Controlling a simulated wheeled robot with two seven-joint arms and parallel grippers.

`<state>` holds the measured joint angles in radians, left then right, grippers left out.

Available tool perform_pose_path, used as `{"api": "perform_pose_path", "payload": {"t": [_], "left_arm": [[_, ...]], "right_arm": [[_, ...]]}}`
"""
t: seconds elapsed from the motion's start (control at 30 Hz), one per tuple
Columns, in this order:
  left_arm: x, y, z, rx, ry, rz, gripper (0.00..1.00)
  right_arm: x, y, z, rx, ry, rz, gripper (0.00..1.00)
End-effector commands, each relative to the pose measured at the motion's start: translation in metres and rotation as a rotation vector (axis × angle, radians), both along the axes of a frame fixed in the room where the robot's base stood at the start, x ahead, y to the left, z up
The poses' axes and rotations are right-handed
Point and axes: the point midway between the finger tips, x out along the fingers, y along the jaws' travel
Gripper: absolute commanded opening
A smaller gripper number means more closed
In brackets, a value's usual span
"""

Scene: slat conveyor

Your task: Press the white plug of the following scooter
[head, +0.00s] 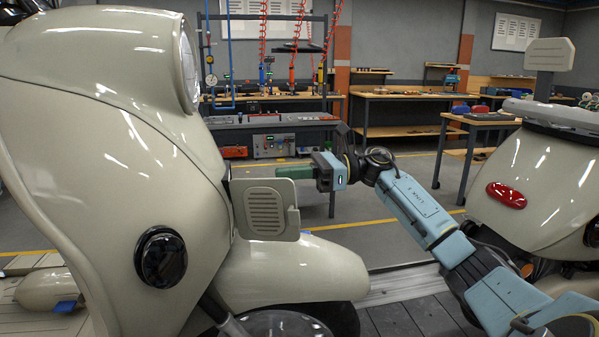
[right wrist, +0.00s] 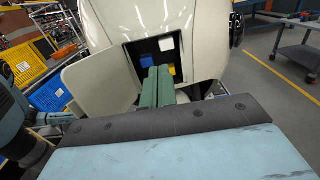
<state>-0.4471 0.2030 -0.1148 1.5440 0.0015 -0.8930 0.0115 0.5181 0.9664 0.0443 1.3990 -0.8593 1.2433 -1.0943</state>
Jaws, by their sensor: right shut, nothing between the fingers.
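The cream scooter (head: 110,130) stands at the left of the head view, with its hatch cover (head: 265,210) swung open. In the right wrist view the open cover (right wrist: 100,85) is left of a dark compartment in the scooter body (right wrist: 120,22). A white plug (right wrist: 167,44) shows at the compartment's upper right, with a blue part (right wrist: 146,60) to its lower left. My right gripper (head: 285,172) is shut and empty. Its green fingers (right wrist: 156,75) point at the compartment, below the white plug in the picture. Whether they touch anything inside cannot be told. My left gripper is not in view.
A yellow part (right wrist: 172,70) sits beside the fingertips in the compartment. A second scooter (head: 525,180) with a red lamp stands at the right. Workbenches (head: 400,95) line the back. Blue and yellow crates (right wrist: 45,92) and a grey cart (right wrist: 295,45) show in the right wrist view.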

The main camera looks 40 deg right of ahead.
Motion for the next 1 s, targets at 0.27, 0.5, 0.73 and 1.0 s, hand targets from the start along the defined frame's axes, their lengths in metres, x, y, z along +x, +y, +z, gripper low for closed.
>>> {"api": "perform_pose_path", "payload": {"t": [0.27,0.5,0.73,1.0], "left_arm": [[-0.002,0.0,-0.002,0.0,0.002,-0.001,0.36],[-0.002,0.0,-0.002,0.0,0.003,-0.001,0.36],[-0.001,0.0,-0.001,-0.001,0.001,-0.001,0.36],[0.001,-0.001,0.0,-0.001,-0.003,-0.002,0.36]], "right_arm": [[0.03,0.05,0.001,0.002,-0.003,0.003,0.0],[0.044,0.073,0.0,0.0,-0.001,0.001,0.0],[0.047,0.077,0.0,0.0,0.0,0.0,0.0],[0.049,0.08,0.0,0.001,-0.001,0.001,0.0]]}}
